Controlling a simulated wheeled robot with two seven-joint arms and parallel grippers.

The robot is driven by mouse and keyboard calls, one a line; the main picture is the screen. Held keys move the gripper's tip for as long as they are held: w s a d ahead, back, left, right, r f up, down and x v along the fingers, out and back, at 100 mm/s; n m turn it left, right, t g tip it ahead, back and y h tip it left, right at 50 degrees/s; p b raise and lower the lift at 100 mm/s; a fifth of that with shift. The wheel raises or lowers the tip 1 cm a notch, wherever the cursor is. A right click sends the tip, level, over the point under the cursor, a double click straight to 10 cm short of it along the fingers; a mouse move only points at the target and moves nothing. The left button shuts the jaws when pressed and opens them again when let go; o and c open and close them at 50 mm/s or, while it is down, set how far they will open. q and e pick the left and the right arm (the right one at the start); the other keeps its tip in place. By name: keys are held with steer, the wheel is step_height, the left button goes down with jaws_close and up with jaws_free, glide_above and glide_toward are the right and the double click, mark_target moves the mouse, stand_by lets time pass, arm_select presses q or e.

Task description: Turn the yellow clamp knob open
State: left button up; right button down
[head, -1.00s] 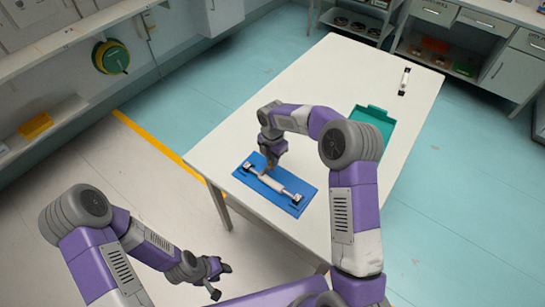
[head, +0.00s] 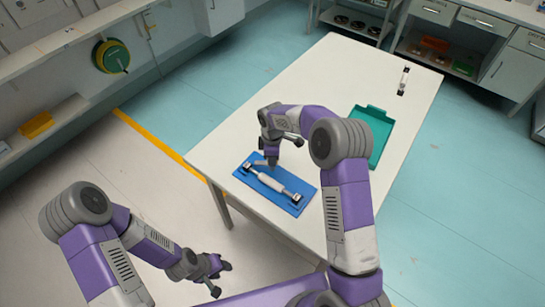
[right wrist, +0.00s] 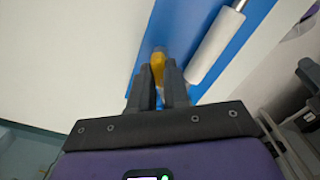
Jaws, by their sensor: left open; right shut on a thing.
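The yellow clamp knob (right wrist: 158,66) shows in the right wrist view, between the fingertips of my right gripper (right wrist: 162,82), which is shut on it. The knob is beside one end of a white roll (right wrist: 214,45) on a blue base (right wrist: 186,25). In the head view my right gripper (head: 271,160) points down at the upper left part of the blue base (head: 287,181), and I cannot make out the knob there. The white roll (head: 272,184) lies slantwise along the base between dark end holders. My left gripper (head: 220,279) is open and empty, off the table's near left side.
The base lies on a long white table (head: 330,80). A green tray (head: 384,122) stands on its right side, and a second small white roll (head: 403,80) lies near the far right corner. The table's far middle is clear.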

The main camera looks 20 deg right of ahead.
steer(key=m, duration=0.6)
steer(key=shift+m, duration=0.3)
stand_by(0.4)
steer(key=c, duration=1.1)
jaws_free()
step_height(320, 180, up, 8)
steer(key=shift+f+p, duration=0.2)
steer(key=shift+p, duration=0.55)
